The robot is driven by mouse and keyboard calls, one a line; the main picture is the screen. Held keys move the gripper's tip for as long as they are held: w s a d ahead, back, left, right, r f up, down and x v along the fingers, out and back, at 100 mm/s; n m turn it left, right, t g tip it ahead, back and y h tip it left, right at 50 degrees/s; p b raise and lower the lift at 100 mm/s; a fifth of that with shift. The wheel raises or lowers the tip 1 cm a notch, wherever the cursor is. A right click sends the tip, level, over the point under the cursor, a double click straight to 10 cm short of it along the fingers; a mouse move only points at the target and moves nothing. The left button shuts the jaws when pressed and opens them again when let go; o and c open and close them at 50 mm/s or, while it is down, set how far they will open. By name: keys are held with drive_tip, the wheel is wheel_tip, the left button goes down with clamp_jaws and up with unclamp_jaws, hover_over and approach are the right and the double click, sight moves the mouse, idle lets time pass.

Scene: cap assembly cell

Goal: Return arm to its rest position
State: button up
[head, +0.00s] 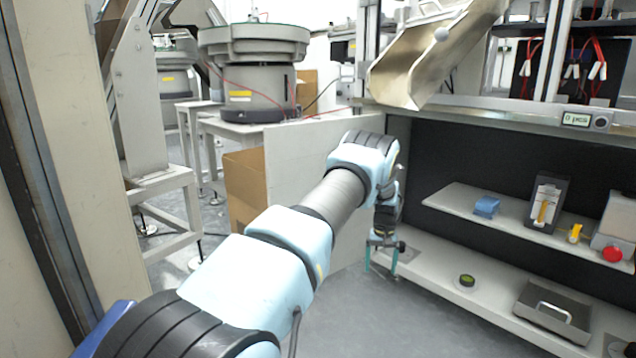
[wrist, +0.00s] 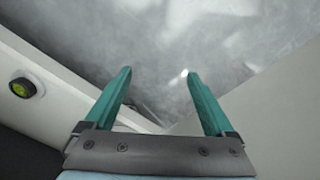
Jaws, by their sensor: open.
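My gripper (head: 382,262) hangs at the end of my stretched arm, beside the left end of the lower shelf in the head view. In the wrist view its two teal fingers (wrist: 160,88) are spread apart. Nothing is between them, and grey floor shows beyond the tips. My arm reaches forward from the bottom left of the head view, bends near the grey panel, and drops down to the gripper.
The lower shelf (head: 438,268) holds a round black-and-green item (head: 466,282) and a metal tray with a handle (head: 552,312). The upper shelf (head: 462,203) carries a blue item (head: 486,206). A grey panel (head: 300,170) stands behind my arm. Open floor (head: 400,330) lies in front.

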drive_tip(key=s+a+r+p, duration=0.1)
drive_tip(key=s+a+r, duration=0.2)
drive_tip(key=a+r, duration=0.3)
drive_tip(key=s+a+r+n+p, duration=0.1)
drive_tip(key=s+a+r, duration=0.1)
drive_tip(key=a+r, duration=0.35)
drive_tip(key=s+a+r+p, duration=0.1)
drive_tip(key=s+a+r, duration=0.2)
drive_tip(key=r, duration=0.6)
drive_tip(key=s+a+r+t+p, duration=0.1)
drive_tip(key=s+a+r, duration=0.3)
drive_tip(key=s, duration=0.4)
drive_tip(key=s+a+r+p, duration=0.1)
drive_tip(key=s+a+r, duration=0.25)
drive_tip(key=s, duration=0.55)
drive_tip(key=s+a+r+t+p, duration=0.1)
drive_tip(key=s+a+r, duration=0.2)
drive_tip(key=s+a, duration=0.35)
wheel_tip(320, 180, up, 38)
drive_tip(key=s+d+p, duration=0.1)
drive_tip(key=p, duration=3.7)
drive_tip(key=shift+s+d, duration=0.2)
drive_tip(key=shift+d, duration=0.1)
